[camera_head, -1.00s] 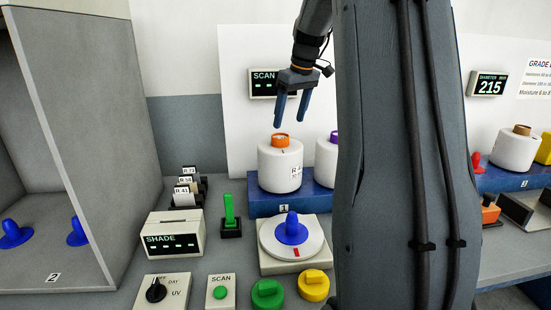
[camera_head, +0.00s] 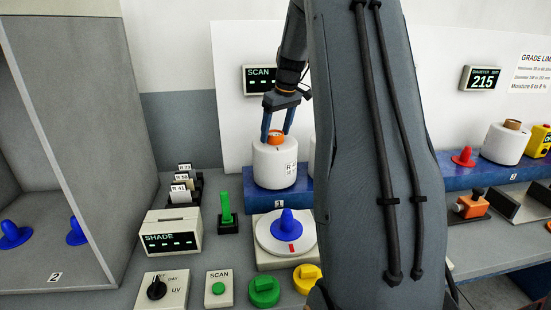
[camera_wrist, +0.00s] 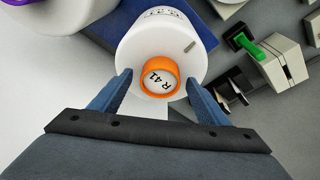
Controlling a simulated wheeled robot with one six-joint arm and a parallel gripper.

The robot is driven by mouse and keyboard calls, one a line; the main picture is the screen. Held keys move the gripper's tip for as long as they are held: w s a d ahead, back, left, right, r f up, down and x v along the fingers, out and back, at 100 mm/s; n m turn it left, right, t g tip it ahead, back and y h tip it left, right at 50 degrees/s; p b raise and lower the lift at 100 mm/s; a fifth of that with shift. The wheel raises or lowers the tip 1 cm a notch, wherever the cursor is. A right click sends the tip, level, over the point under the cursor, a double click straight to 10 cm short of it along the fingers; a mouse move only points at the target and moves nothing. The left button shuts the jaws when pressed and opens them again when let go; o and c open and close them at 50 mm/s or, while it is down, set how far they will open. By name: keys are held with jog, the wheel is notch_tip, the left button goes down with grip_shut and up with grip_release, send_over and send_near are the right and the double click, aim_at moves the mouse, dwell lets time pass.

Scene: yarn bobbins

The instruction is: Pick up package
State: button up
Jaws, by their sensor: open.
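A white yarn bobbin package (camera_head: 274,165) with an orange core stands upright on the blue platform marked 1 (camera_head: 262,201). In the wrist view the open gripper (camera_wrist: 158,88) has one finger on each side of the core. I cannot tell whether the fingers touch the bobbin.
A second white bobbin with a purple core is mostly hidden behind my arm; part of a bobbin shows in the wrist view (camera_wrist: 50,12). A turntable with a blue peg (camera_head: 287,223), a green lever (camera_head: 226,212) and the SHADE box (camera_head: 170,238) stand in front.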

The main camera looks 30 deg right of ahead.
jog(key=shift+c, duration=0.4)
grip_shut()
jog(key=shift+r, duration=0.15)
jog(key=shift+w+r, duration=0.1)
jog(key=shift+r, duration=0.3)
notch_tip(320, 180, up, 9)
jog(key=b, duration=0.3)
jog(key=shift+r, duration=0.15)
